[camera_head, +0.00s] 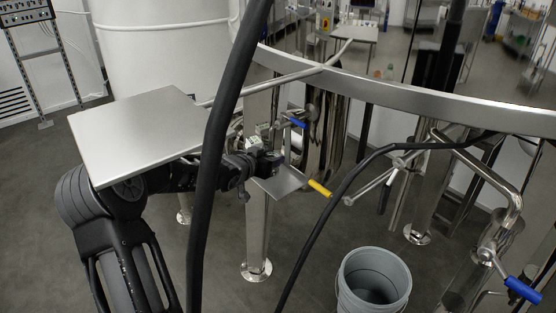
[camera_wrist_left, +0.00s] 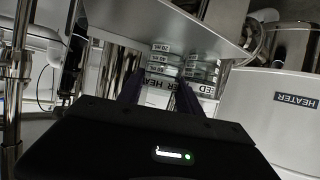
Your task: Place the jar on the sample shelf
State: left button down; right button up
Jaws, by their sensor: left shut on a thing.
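My left gripper (camera_head: 268,163) reaches in from the left, beside a steel leg of the tank stand. In the left wrist view, its two dark fingers (camera_wrist_left: 160,98) are on either side of a clear jar (camera_wrist_left: 160,76) with printed labels, and it is shut on the jar. In the head view the jar is small and mostly hidden by the gripper. A small metal plate (camera_head: 284,184) lies just below and right of the gripper. A larger flat metal shelf (camera_head: 140,128) is at the left, over part of my arm. I cannot tell which is the sample shelf. My right gripper is not in view.
A blue valve handle (camera_head: 298,123) and a yellow handle (camera_head: 319,188) are close to the gripper. A curved steel rim (camera_head: 430,98) runs behind. A grey bucket (camera_head: 375,283) stands on the floor. Black hoses (camera_head: 222,125) cross the view. A white tank (camera_head: 160,48) stands at the back left.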

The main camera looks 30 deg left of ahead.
pick_arm(q)
jog(key=shift+d+f, duration=0.1)
jog(key=shift+f, duration=0.05)
jog(key=shift+s, duration=0.1)
jog(key=shift+f, duration=0.1)
jog(key=c, duration=1.1)
grip_release()
